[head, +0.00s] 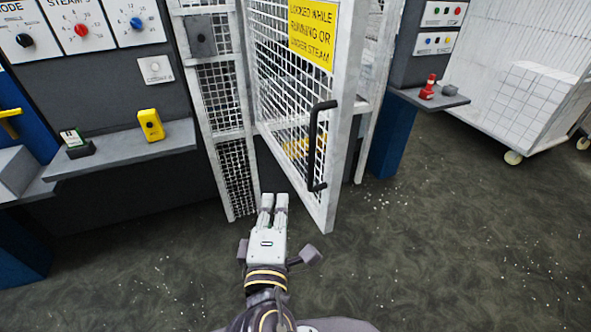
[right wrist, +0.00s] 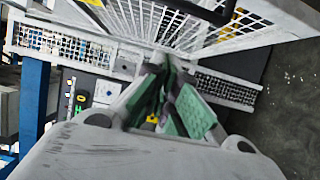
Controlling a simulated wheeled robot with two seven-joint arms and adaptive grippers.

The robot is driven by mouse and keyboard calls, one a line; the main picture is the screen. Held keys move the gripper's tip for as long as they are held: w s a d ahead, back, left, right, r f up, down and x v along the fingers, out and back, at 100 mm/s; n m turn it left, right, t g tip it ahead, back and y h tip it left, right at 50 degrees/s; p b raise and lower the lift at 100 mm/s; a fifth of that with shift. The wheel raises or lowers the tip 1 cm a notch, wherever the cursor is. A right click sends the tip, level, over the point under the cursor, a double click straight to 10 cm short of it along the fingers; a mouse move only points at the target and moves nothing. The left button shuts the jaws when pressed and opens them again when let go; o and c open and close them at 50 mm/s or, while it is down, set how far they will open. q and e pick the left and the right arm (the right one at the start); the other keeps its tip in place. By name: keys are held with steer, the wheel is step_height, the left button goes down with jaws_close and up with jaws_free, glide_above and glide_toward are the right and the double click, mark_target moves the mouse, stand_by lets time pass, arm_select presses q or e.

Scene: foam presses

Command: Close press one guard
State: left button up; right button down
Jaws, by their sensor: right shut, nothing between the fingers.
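The press guard (head: 337,120) is a white-framed mesh door with a yellow warning sign (head: 313,32) and a black vertical handle (head: 313,147). It stands ajar, swung out toward me from the white mesh fence (head: 226,98). My right gripper (head: 274,200) is shut and empty, just left of the guard's lower edge and below the handle, apart from the handle. In the right wrist view its green-padded fingers (right wrist: 172,105) are close together, with the guard's mesh (right wrist: 150,22) above them. My left gripper is not in view.
A control panel (head: 100,90) with dials stands at left, above a grey shelf (head: 130,148) holding a yellow device (head: 151,125). At right are another shelf (head: 430,98) with a red item (head: 428,87) and a white wheeled cart (head: 520,95). The dark floor (head: 440,230) is open at right.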

steer(key=shift+w, duration=0.1)
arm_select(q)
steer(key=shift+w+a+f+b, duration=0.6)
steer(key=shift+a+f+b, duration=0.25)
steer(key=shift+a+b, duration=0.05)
arm_select(e)
steer(key=w+d, duration=0.5)
steer(key=w, duration=0.5)
steer(key=shift+w, duration=0.15)
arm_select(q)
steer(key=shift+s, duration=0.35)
arm_select(e)
steer(key=shift+w+d, duration=0.1)
steer(key=shift+d, duration=0.1)
